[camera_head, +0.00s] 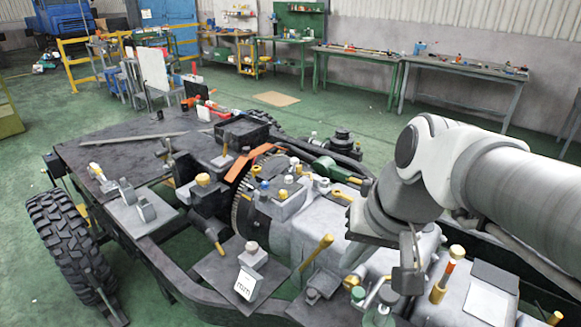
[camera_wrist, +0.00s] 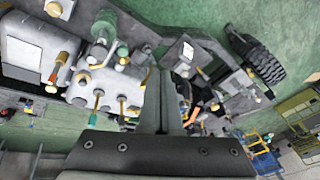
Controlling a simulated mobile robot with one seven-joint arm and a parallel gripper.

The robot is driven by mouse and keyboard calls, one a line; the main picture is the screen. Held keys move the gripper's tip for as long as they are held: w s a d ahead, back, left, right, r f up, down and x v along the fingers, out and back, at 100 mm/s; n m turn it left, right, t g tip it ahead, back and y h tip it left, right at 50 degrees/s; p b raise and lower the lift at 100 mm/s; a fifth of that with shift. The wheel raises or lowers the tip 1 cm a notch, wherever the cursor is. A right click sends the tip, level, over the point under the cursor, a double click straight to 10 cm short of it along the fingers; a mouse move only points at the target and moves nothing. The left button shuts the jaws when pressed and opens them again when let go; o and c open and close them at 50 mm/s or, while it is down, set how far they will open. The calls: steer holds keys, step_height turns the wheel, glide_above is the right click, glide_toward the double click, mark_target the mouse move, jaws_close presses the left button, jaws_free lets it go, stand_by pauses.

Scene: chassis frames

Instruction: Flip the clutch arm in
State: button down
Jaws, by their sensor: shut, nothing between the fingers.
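The open vehicle chassis carries a grey gearbox housing (camera_head: 310,222) with several levers and knobs. I cannot tell for sure which part is the clutch arm. A yellow-handled lever (camera_head: 317,252) leans beside the housing, and an orange bent bar (camera_head: 251,159) lies over the toothed ring (camera_head: 239,208). My gripper (camera_head: 408,278) points down over the right part of the chassis, right of the yellow-handled lever. In the wrist view my gripper (camera_wrist: 164,82) is shut and empty, and its fingers hide part of the chassis behind them.
A yellow and orange upright post (camera_head: 442,282) and a green-based part (camera_head: 379,314) stand close to my gripper. A small white sign (camera_head: 247,284) sits on a side plate. A big tyre (camera_head: 72,252) is at the left. Workbenches (camera_head: 465,72) line the wall, with clear green floor before them.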

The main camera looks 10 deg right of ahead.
steer(key=w+d+f+m+y+b, duration=0.4)
steer(key=w+f+m+y+b, duration=0.2)
steer(key=w+f+m+b, duration=0.7)
steer(key=w+d+f+m+t+y+b, duration=0.3)
steer(key=w+d+f+m, duration=0.6)
steer(key=d+f, duration=0.3)
steer(key=shift+w+d+f+t+b, duration=0.2)
steer(key=shift+w+f+t+b, duration=0.25)
steer(key=shift+f+t, duration=0.45)
steer(key=shift+a, duration=0.1)
steer(key=b+x, duration=0.1)
steer(key=x, duration=0.8)
steer(key=shift+w+a+b, duration=0.2)
steer(key=shift+a+b, duration=0.2)
steer(key=shift+r, duration=0.1)
